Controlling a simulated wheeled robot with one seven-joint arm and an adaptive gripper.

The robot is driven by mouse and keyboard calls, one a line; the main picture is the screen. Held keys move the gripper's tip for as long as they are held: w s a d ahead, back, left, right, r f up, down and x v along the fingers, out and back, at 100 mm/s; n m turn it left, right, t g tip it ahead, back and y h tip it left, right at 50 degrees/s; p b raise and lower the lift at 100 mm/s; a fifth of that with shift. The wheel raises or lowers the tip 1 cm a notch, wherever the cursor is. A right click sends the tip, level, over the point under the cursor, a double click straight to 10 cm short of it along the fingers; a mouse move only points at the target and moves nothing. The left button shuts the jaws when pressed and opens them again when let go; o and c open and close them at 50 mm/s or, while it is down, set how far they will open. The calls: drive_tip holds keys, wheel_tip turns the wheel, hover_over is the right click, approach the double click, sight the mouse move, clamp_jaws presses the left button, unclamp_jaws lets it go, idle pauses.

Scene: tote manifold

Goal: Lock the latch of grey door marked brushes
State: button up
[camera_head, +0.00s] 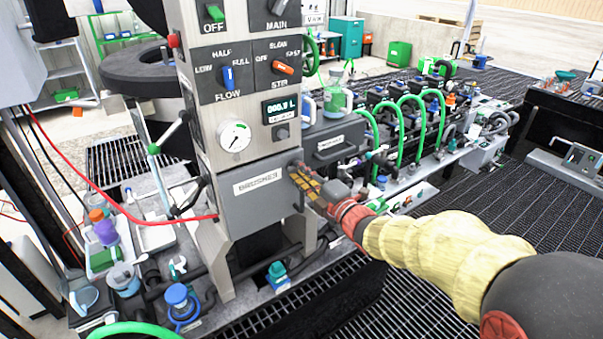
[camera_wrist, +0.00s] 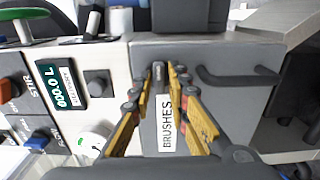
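The grey door (camera_head: 262,205) with a white "BRUSHES" label (camera_wrist: 166,122) is on the lower front of the grey control column, and its panel fills the middle of the wrist view (camera_wrist: 225,85). The door looks flush with its frame. A dark curved handle (camera_wrist: 245,77) is on the door, to the right of my gripper in the wrist view. A small grey latch (camera_wrist: 160,74) is at the door's edge. My gripper (camera_head: 296,172) is at the door's upper right corner. In the wrist view, its fingertips (camera_wrist: 167,73) are close together on either side of the latch; contact is unclear.
Above the door are a gauge (camera_head: 235,136), a digital display (camera_head: 280,108) and knobs. A red cable (camera_head: 130,212) runs left of the column. Bottles and tools crowd the bench at lower left. Green hoses (camera_head: 412,105) stand behind my arm. Dark grating (camera_head: 450,220) lies right.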

drive_tip(key=shift+o, duration=1.4)
drive_tip(key=shift+s+d, duration=0.1)
drive_tip(key=shift+d, duration=0.05)
drive_tip(key=v, duration=1.1)
drive_tip(key=shift+s+d, duration=0.2)
drive_tip(key=shift+s, duration=0.1)
